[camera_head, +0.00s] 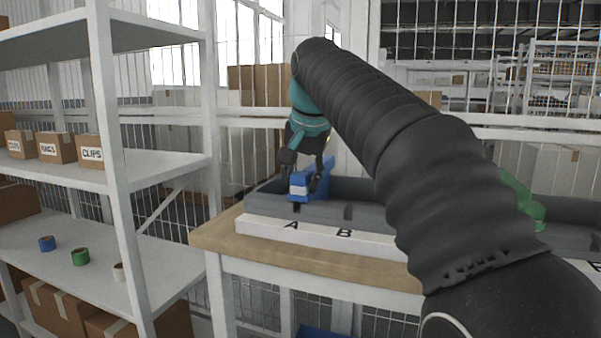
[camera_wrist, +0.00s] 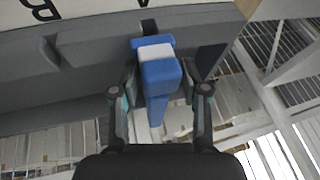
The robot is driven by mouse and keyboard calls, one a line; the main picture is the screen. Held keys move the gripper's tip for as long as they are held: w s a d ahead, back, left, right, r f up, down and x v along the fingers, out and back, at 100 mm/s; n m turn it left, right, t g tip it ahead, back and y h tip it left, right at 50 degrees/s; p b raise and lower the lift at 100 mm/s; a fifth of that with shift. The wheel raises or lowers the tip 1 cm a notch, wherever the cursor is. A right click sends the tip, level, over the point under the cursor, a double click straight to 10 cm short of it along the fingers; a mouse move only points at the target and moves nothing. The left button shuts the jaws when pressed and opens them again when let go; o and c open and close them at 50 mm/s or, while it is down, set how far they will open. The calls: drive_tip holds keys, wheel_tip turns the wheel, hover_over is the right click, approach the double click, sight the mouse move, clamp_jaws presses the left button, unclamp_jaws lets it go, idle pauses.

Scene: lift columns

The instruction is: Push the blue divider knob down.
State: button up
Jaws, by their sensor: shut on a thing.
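The blue divider knob (camera_head: 299,191) is a blue block with a white band, at the front of a blue divider in the grey tray (camera_head: 325,212), behind the letter A. In the wrist view the blue knob (camera_wrist: 160,72) is in the middle, its white patch facing the camera. My gripper (camera_head: 304,180) comes down from above with one finger on each side of the knob, shut on it. The fingers also show either side of it in the wrist view (camera_wrist: 160,90). The divider's lower edge inside the tray is hidden.
A white label strip (camera_head: 330,236) with A and B runs along the tray front on a wooden table (camera_head: 245,240). A green divider (camera_head: 525,200) stands at right, partly behind my arm. A white shelf (camera_head: 150,270) with boxes and tape rolls is at left.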

drive_tip(key=shift+o, duration=0.4)
drive_tip(key=shift+f, duration=0.8)
drive_tip(key=shift+o, duration=1.1)
drive_tip(key=shift+f+b, duration=0.5)
drive_tip(key=shift+b, duration=0.1)
drive_tip(key=shift+o, duration=0.2)
drive_tip(key=shift+f, duration=0.15)
drive_tip(key=shift+o, duration=0.3)
drive_tip(key=shift+a, duration=0.15)
drive_tip(key=o, duration=0.4)
drive_tip(key=shift+a, duration=0.1)
drive_tip(key=shift+c, duration=0.2)
drive_tip(key=shift+r, duration=0.2)
